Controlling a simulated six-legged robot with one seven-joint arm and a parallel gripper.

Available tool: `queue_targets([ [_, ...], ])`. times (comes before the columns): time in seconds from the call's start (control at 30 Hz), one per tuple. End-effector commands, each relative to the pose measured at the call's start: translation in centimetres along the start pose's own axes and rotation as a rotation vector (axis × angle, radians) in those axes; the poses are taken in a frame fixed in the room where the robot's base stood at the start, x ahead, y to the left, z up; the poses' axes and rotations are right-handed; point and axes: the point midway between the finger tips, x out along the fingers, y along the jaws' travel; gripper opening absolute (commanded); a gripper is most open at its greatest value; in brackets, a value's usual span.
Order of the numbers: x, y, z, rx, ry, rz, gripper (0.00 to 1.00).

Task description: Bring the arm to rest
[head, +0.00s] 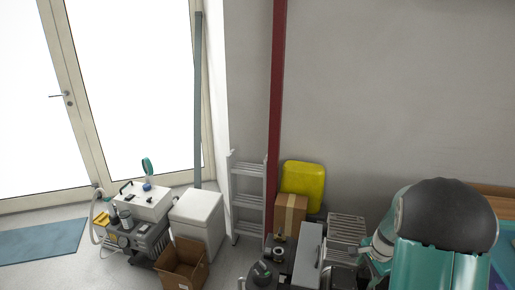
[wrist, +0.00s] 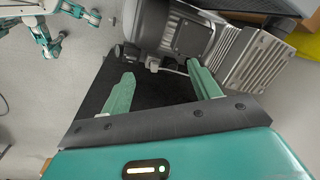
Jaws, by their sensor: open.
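My gripper (wrist: 162,88) shows in the wrist view with its two green fingers spread wide and nothing between them. A grey motor-like compressor unit (wrist: 185,35) with a ribbed block lies beyond the fingertips; I cannot tell the exact gap. In the head view, my teal and dark arm fills the lower right, and the gripper is not visible there.
In the head view, a cardboard box (head: 291,212), a yellow container (head: 302,183) and a grey ladder (head: 248,197) stand by a red post (head: 276,120). An open carton (head: 182,265), a white cabinet (head: 197,222) and a loaded cart (head: 135,238) stand left. Floor near the blue mat (head: 42,242) is clear.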

Motion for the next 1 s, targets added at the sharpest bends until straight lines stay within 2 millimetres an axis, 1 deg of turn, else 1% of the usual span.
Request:
queue_targets([
  [0.03, -2.4, -0.7, 1.4, -0.057, 0.002, -0.021, 0.62],
  [0.13, -6.1, -1.2, 4.0, -0.173, 0.005, -0.049, 0.62],
  [0.23, -9.7, -1.4, 6.5, -0.287, 0.014, -0.076, 0.62],
  [0.3, -12.0, -1.2, 8.4, -0.37, 0.022, -0.092, 0.62],
  [0.37, -13.9, -0.9, 9.9, -0.439, 0.03, -0.106, 0.62],
  [0.5, -18.0, 0.3, 13.5, -0.603, 0.058, -0.133, 0.62],
  [0.57, -19.6, 1.1, 14.9, -0.673, 0.072, -0.143, 0.62],
  [0.7, -22.8, 3.2, 18.1, -0.834, 0.113, -0.162, 0.62],
  [0.77, -23.9, 4.3, 19.4, -0.901, 0.133, -0.167, 0.62],
  [0.9, -26.2, 7.0, 22.0, -1.056, 0.187, -0.176, 0.62],
  [1.0, -27.4, 9.1, 23.6, -1.162, 0.228, -0.177, 0.62],
])
